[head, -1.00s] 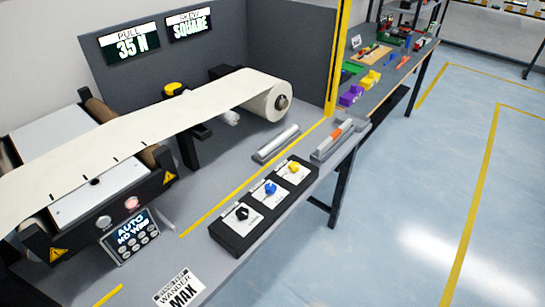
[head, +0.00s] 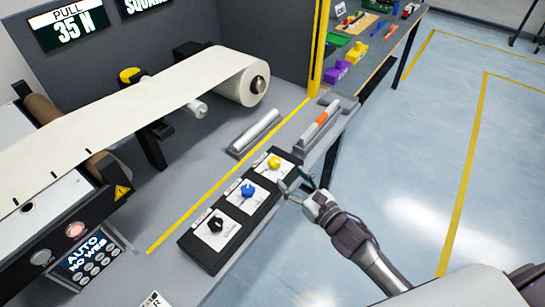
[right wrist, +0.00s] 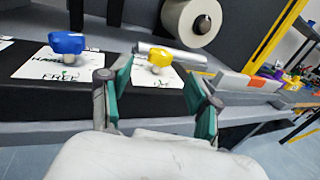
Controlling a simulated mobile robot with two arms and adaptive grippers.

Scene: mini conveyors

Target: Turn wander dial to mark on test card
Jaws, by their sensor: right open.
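A black dial box (head: 188,240) holds a black dial (head: 216,225), a blue dial (head: 248,188) and a yellow dial (head: 274,162), each on a white plate. I cannot read which one is the wander dial. My right gripper (head: 296,180) is open, beside the box's right edge near the yellow dial. In the right wrist view, the yellow dial (right wrist: 160,57) shows between the open fingers (right wrist: 158,72), beyond them and apparently untouched; the blue dial (right wrist: 68,43) is to the left. The test card (head: 152,300) is mostly cut off at the bottom edge. My left gripper is out of view.
A silver roller (head: 255,132) lies behind the dial box, and an orange-marked tool (head: 320,118) rests in a holder beyond it. Open floor lies right of the bench.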

